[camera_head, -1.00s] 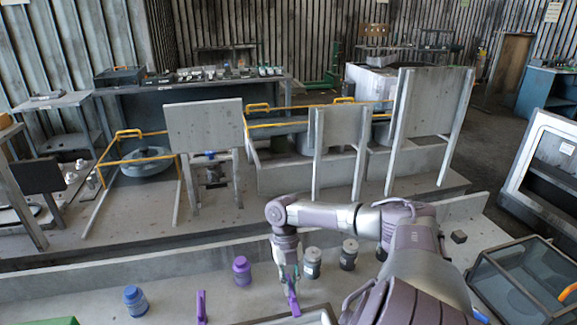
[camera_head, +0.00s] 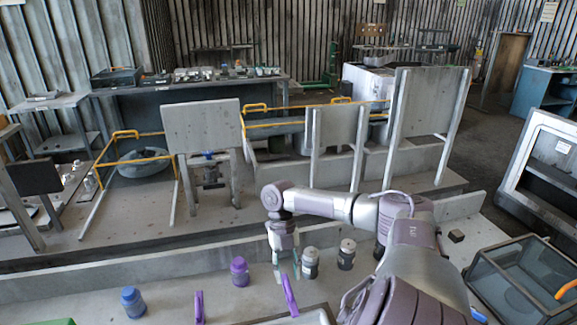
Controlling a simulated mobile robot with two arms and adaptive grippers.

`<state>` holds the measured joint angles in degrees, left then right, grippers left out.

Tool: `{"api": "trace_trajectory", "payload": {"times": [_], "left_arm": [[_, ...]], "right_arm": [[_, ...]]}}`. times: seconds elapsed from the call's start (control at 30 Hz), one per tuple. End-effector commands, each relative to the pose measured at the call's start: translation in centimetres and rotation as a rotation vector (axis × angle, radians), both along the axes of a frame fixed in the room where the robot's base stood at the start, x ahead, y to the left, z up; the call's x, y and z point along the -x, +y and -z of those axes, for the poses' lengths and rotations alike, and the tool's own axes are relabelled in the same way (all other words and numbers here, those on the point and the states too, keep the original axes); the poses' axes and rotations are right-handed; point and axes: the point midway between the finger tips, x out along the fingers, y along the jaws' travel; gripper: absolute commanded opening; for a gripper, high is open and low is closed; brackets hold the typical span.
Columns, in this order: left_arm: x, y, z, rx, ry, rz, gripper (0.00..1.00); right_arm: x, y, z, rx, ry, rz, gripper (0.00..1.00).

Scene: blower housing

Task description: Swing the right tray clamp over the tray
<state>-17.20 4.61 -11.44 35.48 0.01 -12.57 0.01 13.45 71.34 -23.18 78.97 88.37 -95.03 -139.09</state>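My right gripper (camera_head: 286,270) points down at lower centre, with its two fingers apart and nothing seen between them. The purple right tray clamp (camera_head: 290,296) stands tilted just below the fingers, its top leaning left. I cannot tell whether a finger touches it. A second purple clamp (camera_head: 199,307) stands nearly upright further left. Part of the grey tray's rim (camera_head: 305,313) shows at the bottom edge. The rest of the tray is cut off. My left gripper is not in view.
A purple-capped jar (camera_head: 239,271), a blue jar (camera_head: 134,302), a grey jar (camera_head: 310,263) and a dark jar (camera_head: 346,254) stand on the bench. A dark glass-sided box (camera_head: 525,282) is at right. A low wall (camera_head: 150,268) runs behind the jars.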

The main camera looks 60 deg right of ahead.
Motion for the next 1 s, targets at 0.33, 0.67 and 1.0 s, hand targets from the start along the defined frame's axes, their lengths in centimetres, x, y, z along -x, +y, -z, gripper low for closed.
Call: {"api": "trace_trajectory", "payload": {"times": [0.33, 0.67, 1.0], "left_arm": [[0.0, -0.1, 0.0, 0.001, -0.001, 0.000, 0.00], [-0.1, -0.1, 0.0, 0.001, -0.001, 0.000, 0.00], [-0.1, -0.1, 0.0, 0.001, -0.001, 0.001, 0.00]], "right_arm": [[-1.9, -1.8, -6.3, -0.001, -0.003, 0.001, 0.39], [-2.2, -2.2, -7.6, 0.000, 0.000, 0.001, 0.39], [-2.2, -2.2, -7.5, 0.000, 0.000, 0.000, 0.39]]}}
